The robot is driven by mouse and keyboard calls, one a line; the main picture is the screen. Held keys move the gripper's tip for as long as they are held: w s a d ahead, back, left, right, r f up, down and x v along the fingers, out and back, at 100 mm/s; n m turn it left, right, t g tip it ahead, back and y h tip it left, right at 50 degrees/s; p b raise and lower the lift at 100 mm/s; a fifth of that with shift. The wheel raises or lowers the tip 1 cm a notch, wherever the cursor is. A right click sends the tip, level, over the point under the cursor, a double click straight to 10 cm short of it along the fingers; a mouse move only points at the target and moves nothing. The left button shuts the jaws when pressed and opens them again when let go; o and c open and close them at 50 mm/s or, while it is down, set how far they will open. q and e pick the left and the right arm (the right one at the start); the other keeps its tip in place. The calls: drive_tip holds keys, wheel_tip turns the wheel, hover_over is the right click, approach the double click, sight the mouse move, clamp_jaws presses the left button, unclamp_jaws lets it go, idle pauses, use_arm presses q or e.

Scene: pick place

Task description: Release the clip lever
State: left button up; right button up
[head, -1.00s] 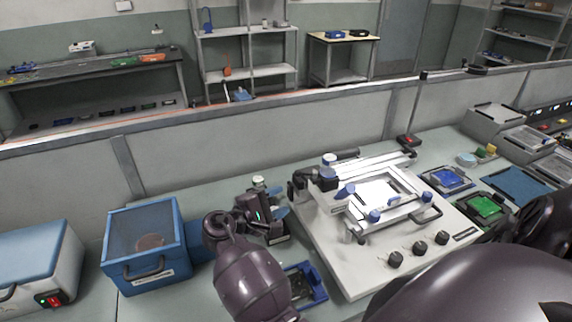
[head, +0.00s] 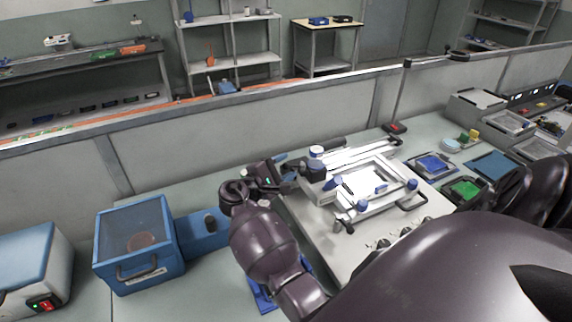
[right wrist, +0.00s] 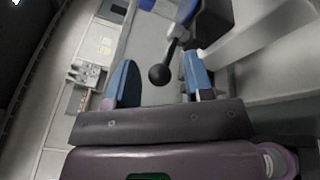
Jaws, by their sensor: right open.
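A metal lever with a black ball knob (right wrist: 160,75) hangs from a blue and black clamp block (right wrist: 212,22) in the right wrist view. My right gripper (right wrist: 159,62) is open, and its two blue fingers stand on either side of the ball in that picture. Gaps show on both sides, and contact is not visible. In the head view the right gripper (head: 284,174) is at the left side of the white frame fixture (head: 335,215), close to a black, blue-topped clamp (head: 316,168). The lever itself is not clear there. My left gripper is not in view.
The fixture stands on a pale base plate (head: 345,247) with black knobs. A blue box with a clear lid (head: 135,235) stands to the left. Green (head: 465,189) and blue (head: 433,163) boards lie to the right. A low partition wall (head: 240,135) runs behind the bench.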

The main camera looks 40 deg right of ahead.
drive_tip(key=shift+d, duration=0.35)
drive_tip(key=c, duration=0.8)
drive_tip(key=shift+r+n+t+p, duration=0.2)
drive_tip(key=shift+n+t+p, duration=0.1)
drive_tip(key=shift+t+p, duration=0.15)
drive_tip(key=shift+s+a+n+t+p, duration=0.1)
drive_tip(key=shift+s+n+t+p, duration=0.25)
drive_tip(key=shift+n+t+p, duration=0.45)
drive_tip(key=shift+s+t+p, duration=0.1)
drive_tip(key=shift+t+p, duration=0.25)
drive_tip(key=shift+t, duration=0.2)
drive_tip(key=shift+a+n+t+y, duration=0.15)
drive_tip(key=shift+n+t+y, duration=0.25)
drive_tip(key=shift+n+t, duration=0.15)
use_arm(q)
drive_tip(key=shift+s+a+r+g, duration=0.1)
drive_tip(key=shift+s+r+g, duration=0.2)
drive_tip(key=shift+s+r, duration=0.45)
use_arm(e)
drive_tip(key=shift+f, duration=0.1)
